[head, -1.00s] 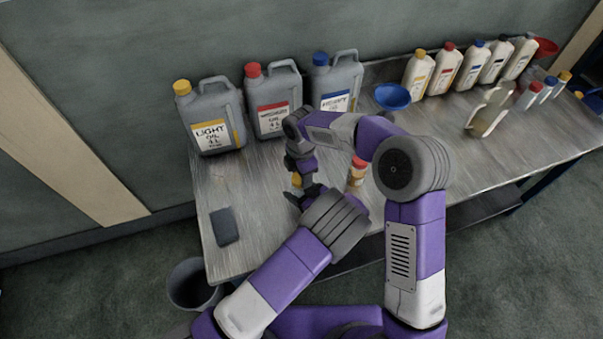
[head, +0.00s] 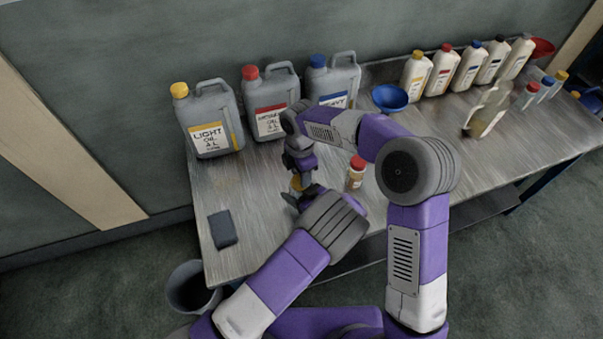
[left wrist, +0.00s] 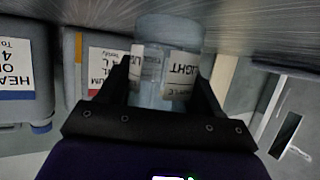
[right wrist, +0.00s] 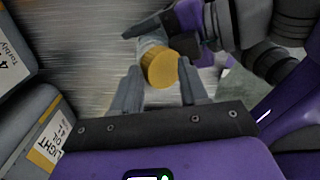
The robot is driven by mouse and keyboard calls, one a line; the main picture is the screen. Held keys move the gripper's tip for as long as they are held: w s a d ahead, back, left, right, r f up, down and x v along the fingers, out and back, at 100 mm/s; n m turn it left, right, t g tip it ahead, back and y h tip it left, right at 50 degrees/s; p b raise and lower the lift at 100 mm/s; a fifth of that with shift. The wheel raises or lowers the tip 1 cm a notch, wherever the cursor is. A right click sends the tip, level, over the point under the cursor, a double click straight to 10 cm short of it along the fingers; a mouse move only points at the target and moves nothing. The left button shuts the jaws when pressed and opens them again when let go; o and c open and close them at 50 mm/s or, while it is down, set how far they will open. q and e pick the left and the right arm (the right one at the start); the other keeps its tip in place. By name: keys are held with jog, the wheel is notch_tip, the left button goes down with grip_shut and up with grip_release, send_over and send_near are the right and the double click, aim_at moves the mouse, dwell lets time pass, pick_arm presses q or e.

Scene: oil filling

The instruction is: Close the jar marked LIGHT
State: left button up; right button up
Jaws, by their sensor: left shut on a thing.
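The jar marked LIGHT (left wrist: 155,85) is a small clear jar with a white label. My left gripper (left wrist: 160,75) is shut on its sides, close above the bench in the head view. A yellow cap (right wrist: 161,69) is at the jar's mouth in the right wrist view; whether it is fully seated is unclear. My right gripper (right wrist: 159,66) has a finger on each side of this cap, but contact is not clear. In the head view, my arms partly hide the jar and yellow cap (head: 296,184).
Grey cans stand at the back, one marked LIGHT (head: 207,125). A red-capped jar (head: 356,174) is right of the grippers. A blue funnel (head: 390,97), bottles and a jug (head: 487,112) stand further right. A dark block (head: 223,229) lies front left.

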pick_arm(q)
jog(key=shift+w+a+r, duration=0.1)
jog(key=shift+w+r, duration=0.05)
pick_arm(e)
jog(key=shift+s+d+f, duration=0.1)
jog(key=shift+s+f, duration=0.1)
jog(key=shift+c, duration=1.3)
pick_arm(q)
jog(key=shift+r, duration=0.1)
pick_arm(e)
jog(key=shift+f, duration=0.5)
jog(key=shift+d, duration=0.1)
notch_tip(320, 180, up, 4)
jog(key=shift+f, duration=0.2)
jog(key=shift+w+r, duration=0.1)
jog(key=shift+r, duration=0.25)
pick_arm(q)
jog(key=o, duration=1.6)
jog(key=shift+f, duration=0.2)
pick_arm(e)
jog(key=shift+a+r, duration=0.1)
jog(key=shift+a, duration=0.1)
